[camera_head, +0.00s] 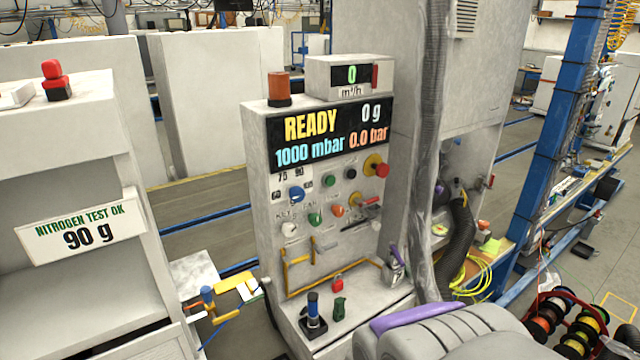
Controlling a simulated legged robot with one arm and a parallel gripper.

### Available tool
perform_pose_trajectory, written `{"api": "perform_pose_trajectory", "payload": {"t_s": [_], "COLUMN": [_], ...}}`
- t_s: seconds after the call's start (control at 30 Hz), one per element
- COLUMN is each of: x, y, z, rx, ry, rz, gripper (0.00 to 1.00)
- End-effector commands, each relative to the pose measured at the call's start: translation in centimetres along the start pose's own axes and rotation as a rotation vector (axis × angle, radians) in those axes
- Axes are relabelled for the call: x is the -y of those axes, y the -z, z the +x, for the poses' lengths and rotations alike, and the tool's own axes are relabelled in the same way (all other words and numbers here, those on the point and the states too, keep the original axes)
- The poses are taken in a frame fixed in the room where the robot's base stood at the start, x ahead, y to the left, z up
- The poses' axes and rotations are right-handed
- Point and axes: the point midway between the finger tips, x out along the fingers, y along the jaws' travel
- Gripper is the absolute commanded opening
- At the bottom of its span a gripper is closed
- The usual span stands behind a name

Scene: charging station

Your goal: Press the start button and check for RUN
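The charging station panel (262,215) stands in the middle, a grey cabinet with a sloped control face. Its display (328,135) reads READY, 0 g, 1000 mbar and 0.0 bar. Below it are a green button (329,180), a black button (351,173), a red knob on yellow (381,169), a blue selector (296,194), a second green control (314,218) and an orange-red control (337,210). The small lettering is too blurred to tell which is start. My gripper is not recognisable in view.
A sign (82,232) reading NITROGEN TEST OK, 90 g is on the left cabinet. An amber beacon (279,88) and a small display (350,76) reading 0 m³/h sit on top. A grey and purple shape (450,335) covers the lower front. Hoses hang to the right.

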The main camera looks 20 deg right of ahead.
Motion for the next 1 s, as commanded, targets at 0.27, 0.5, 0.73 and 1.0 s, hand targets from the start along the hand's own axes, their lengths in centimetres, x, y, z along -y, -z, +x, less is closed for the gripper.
{"api": "perform_pose_trajectory", "payload": {"t_s": [0.27, 0.5, 0.73, 1.0], "x": [0.0, 0.0, 0.0, 0.0], "y": [0.0, 0.0, 0.0, 0.0], "z": [0.0, 0.0, 0.0, 0.0], "rx": [0.0, 0.0, 0.0, 0.0], "ry": [0.0, 0.0, 0.0, 0.0], "rz": [0.0, 0.0, 0.0, 0.0], "gripper": [0.71, 0.52, 0.3, 0.04]}}
